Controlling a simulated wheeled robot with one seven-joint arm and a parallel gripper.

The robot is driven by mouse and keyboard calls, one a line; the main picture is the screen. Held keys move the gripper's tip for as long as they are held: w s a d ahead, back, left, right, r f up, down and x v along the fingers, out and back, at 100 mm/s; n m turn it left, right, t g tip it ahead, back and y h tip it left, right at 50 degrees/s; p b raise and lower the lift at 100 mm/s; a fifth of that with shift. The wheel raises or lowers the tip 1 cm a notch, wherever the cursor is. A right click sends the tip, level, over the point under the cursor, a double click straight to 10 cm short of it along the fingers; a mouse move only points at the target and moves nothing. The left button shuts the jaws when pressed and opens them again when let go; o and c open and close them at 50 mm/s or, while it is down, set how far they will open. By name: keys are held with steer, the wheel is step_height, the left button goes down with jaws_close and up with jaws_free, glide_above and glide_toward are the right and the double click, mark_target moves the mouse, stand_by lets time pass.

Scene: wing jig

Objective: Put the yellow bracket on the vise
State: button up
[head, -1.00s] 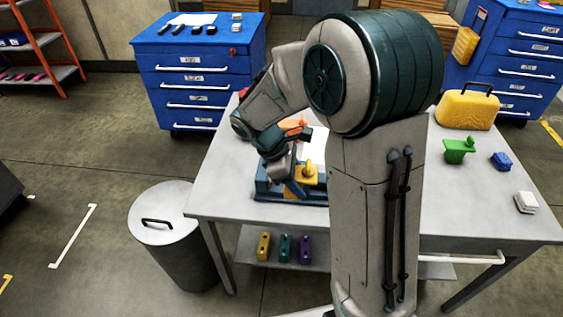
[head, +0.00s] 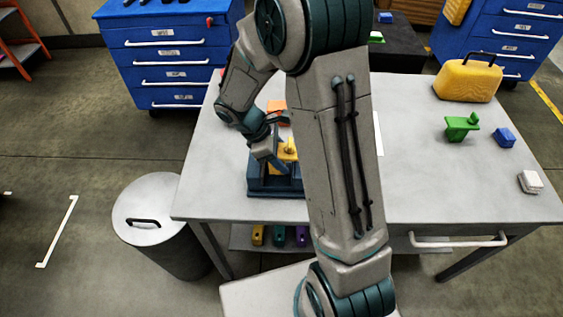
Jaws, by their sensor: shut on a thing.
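The yellow bracket (head: 289,153) is at the blue vise (head: 268,187) on the left part of the grey table. My gripper (head: 280,151) is shut on the bracket from above and partly covers it. The bracket appears over the middle of the vise. Whether its underside touches the vise cannot be told. My arm hides the right side of the vise.
An orange thing (head: 277,106) lies behind the vise. On the table's right are a green bracket (head: 461,127), a yellow case (head: 468,82), a blue block (head: 504,137) and a white stack (head: 531,181). A grey bin (head: 160,235) stands left of the table.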

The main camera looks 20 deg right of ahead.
steer(key=shift+f, duration=1.55)
steer(key=shift+f, duration=0.25)
steer(key=o, duration=1.2)
steer(key=shift+r, duration=0.15)
